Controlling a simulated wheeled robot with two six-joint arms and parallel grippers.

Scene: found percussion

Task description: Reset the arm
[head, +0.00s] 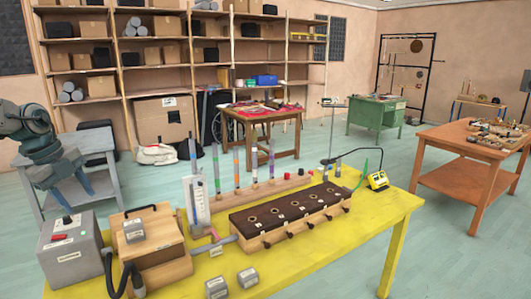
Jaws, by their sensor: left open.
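My left arm comes in at the left edge of the head view. Its gripper (76,192) points down, with its two blue-grey fingers apart and nothing between them. It hangs in front of a grey side table (113,185), above and behind the grey box (72,248) at the left end of the yellow table (375,225). It appears to touch nothing. My right gripper is not in view; only a small blue-grey piece, perhaps of my right arm, shows at the right edge.
An orange table (468,150) stands right; open floor lies between.

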